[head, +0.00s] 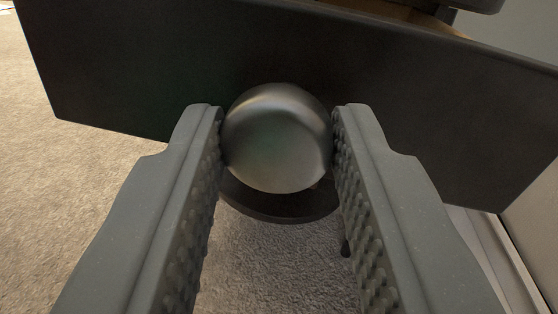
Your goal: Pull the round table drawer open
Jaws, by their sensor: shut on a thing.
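The drawer front (130,75) is a dark, nearly black panel that spans the upper part of the head view and looks tilted. A round metallic knob (277,140) stands out from its middle. My gripper (278,135) is shut on the knob, with one grey, studded finger touching it on each side. A strip of brown wood shows behind the top edge of the drawer front, at the upper right. The rest of the table is mostly hidden behind the front. A dark rounded piece (280,208) shows below the knob.
Beige carpet (60,190) covers the floor at the left and below the drawer. A pale wall with a white baseboard (505,260) is close at the right. The left side looks clear.

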